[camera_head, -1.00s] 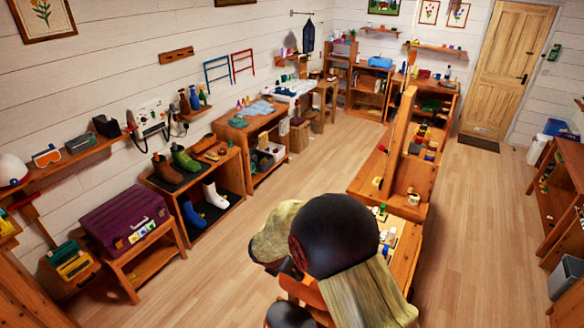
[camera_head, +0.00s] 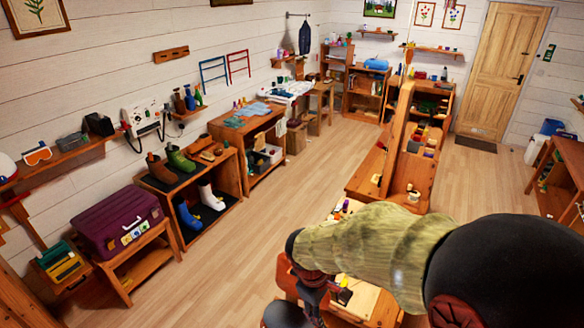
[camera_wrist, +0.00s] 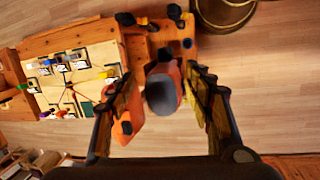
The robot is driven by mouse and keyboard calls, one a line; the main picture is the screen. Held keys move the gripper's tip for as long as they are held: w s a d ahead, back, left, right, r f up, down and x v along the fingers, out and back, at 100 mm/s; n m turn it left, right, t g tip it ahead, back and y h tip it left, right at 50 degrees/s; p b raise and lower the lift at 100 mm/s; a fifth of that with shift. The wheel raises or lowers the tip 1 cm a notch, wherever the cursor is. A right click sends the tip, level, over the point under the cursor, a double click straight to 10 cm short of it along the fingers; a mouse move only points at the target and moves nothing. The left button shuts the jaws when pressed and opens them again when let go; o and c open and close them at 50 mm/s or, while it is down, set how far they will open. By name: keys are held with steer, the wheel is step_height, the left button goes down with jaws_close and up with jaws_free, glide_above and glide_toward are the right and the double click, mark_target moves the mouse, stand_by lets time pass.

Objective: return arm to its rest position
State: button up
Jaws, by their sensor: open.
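My arm (camera_head: 370,250) crosses the lower right of the head view, with a large black joint at the right and a mottled greenish link running left. In the wrist view my gripper (camera_wrist: 160,75) has its two fingers spread wide apart, with nothing held between them. An orange part with a grey rounded end shows beyond the fingers; it looks like part of my own body, and I cannot tell for sure. The gripper end is hard to make out in the head view, where dark and orange parts overlap below the arm.
A wooden workbench with an upright divider (camera_head: 395,135) stands just beyond my arm. A purple chest (camera_head: 115,222) sits on a low stand at the left, beside a boot shelf (camera_head: 225,205). Open wooden floor (camera_head: 270,225) lies between. A wooden barrel-like thing (camera_wrist: 225,12) shows in the wrist view.

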steer(key=s+d+f+m+t+y+b, duration=0.1)
steer(key=s+d+m+b, duration=0.4)
steer(key=b, duration=0.6)
steer(key=s+d+f+m+t+y+b, duration=0.1)
steer(key=s+d+m+b, duration=0.4)
steer(key=s+b, duration=0.5)
steer(key=f+t+b, duration=0.1)
steer(key=t, duration=0.1)
steer(key=shift+t+y, duration=0.4)
steer(key=shift+s+d+f, duration=0.1)
steer(key=shift+c, duration=0.4)
stand_by(1.5)
